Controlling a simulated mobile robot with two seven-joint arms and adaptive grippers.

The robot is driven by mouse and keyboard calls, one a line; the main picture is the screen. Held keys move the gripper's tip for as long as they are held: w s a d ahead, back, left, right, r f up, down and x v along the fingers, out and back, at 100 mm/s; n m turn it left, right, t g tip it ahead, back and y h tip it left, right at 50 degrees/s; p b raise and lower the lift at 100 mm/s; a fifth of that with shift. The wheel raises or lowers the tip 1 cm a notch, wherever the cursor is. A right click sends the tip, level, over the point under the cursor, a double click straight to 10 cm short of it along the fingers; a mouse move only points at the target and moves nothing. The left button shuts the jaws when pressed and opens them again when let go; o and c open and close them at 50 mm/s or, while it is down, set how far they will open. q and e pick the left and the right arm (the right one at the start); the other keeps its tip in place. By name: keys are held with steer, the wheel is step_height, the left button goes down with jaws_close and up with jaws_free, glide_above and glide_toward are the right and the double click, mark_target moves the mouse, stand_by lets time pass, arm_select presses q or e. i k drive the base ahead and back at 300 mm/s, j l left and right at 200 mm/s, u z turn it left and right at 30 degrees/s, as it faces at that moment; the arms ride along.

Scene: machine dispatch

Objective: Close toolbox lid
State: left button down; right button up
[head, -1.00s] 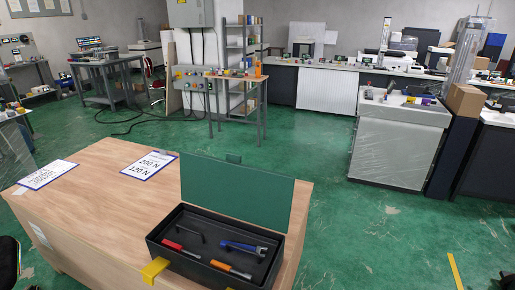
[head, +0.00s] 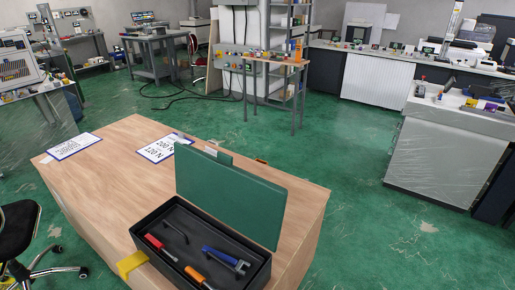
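An open toolbox (head: 140,236) stands near the front right of the wooden table. Its green lid (head: 228,200) stands up and leans back at the far side of the black tray. Inside lie a red-handled tool (head: 158,246), a blue-handled tool (head: 222,256), an orange-handled tool (head: 196,274) and a thin black tool (head: 176,231). Neither gripper shows in the head view.
The wooden table (head: 110,185) is clear to the left of the box, apart from two paper sheets (head: 75,146) (head: 160,149) at its far edge. A black office chair (head: 20,235) stands at the left. Green floor (head: 350,200) is free to the right.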

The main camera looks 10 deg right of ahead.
mark_target(253, 205)
steer(key=i+l, duration=0.1)
steer(key=l, duration=0.3)
steer(key=i+l, duration=0.15)
steer(key=l, duration=0.25)
steer(key=i+l, duration=0.1)
steer(key=l, duration=0.25)
steer(key=i+l, duration=0.15)
steer(key=l, duration=0.25)
steer(key=i+l, duration=0.1)
steer(key=l, duration=0.3)
